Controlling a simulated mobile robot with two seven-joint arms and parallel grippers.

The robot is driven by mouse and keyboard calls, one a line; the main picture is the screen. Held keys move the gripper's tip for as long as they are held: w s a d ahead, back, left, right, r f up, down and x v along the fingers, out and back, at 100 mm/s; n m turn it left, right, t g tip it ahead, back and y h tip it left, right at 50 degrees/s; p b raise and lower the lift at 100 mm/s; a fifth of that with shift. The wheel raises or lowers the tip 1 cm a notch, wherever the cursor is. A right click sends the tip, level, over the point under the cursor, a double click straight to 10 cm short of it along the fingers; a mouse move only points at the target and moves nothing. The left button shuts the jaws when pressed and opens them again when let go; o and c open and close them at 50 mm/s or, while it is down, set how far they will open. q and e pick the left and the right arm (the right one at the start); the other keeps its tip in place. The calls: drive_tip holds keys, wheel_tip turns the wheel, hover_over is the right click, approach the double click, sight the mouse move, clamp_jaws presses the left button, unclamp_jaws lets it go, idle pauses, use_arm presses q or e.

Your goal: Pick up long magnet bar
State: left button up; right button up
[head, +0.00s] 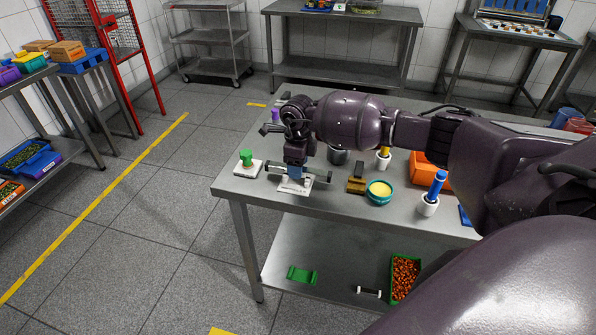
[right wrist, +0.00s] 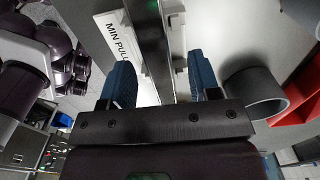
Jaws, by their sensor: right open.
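The long magnet bar (head: 320,176) is a dark metal bar lying across a white stand at the near left part of the steel table. In the right wrist view the bar (right wrist: 152,40) runs up the picture beside a white plate (right wrist: 118,40) marked "MIN PULL". My right gripper (head: 296,171) is over the middle of the bar, pointing down. Its blue fingers (right wrist: 160,78) are open, one on each side of the bar, with gaps showing. The gripper hides the bar's middle in the head view. My left gripper is not in view.
A green-topped piece on a white base (head: 247,164) stands left of the bar. A grey cylinder (right wrist: 255,90), a brass-coloured block (head: 356,185), a teal bowl (head: 379,192) and a blue-handled tool (head: 433,190) stand to the right. An orange bin (head: 428,168) is farther right.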

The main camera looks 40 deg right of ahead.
drive_tip(key=shift+f, duration=0.55)
drive_tip(key=shift+c, duration=0.3)
drive_tip(key=shift+r, duration=0.1)
clamp_jaws()
